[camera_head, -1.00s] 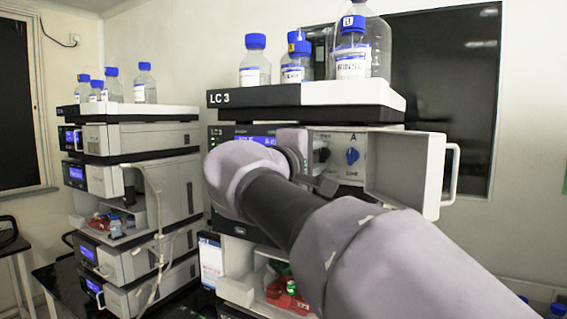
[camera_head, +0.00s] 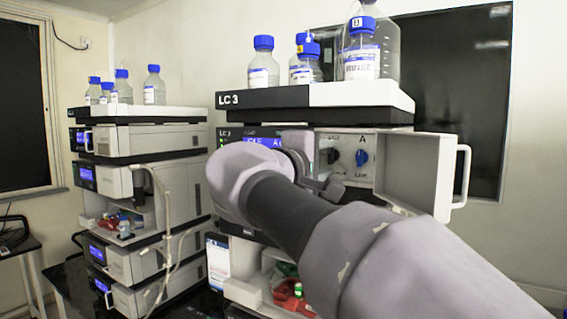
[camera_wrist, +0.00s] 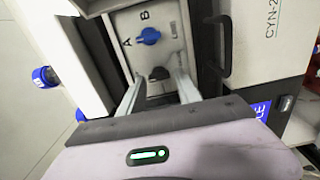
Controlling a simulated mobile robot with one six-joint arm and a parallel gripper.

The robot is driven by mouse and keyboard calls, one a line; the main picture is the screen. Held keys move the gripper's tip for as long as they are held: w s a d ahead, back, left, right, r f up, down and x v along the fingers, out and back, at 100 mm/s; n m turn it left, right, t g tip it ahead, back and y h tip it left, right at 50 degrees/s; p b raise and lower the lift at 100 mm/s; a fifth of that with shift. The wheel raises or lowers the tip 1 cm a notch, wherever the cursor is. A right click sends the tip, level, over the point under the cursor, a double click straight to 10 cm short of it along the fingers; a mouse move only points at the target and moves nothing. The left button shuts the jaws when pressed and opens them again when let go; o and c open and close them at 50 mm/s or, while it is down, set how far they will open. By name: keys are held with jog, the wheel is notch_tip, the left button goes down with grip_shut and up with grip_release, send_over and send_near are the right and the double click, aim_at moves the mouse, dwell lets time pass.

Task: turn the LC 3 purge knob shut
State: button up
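The LC 3 stack (camera_head: 262,98) stands in the middle of the head view, with a pale panel behind its open door. A blue knob (camera_head: 361,157) sits on this panel below a letter A; it also shows in the wrist view (camera_wrist: 149,36). A dark knob (camera_head: 331,155) is to its left in the head view. No legible label tells me which one is the purge knob. In the wrist view my gripper (camera_wrist: 160,80) is open, its fingers apart in front of the panel. A dark part (camera_wrist: 158,74) shows between the fingertips; contact cannot be told. The blue knob lies beyond the fingertips.
The open door (camera_head: 412,175) stands out on the right of the panel, with a handle. Blue-capped bottles (camera_head: 263,65) stand on top of LC 3. Another instrument stack (camera_head: 135,140) is at the left. My arm hides part of LC 3's front.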

jog(key=p+v, duration=0.1)
jog(key=v, duration=1.5)
jog(key=shift+s, duration=0.25)
jog(key=shift+a+r, duration=0.1)
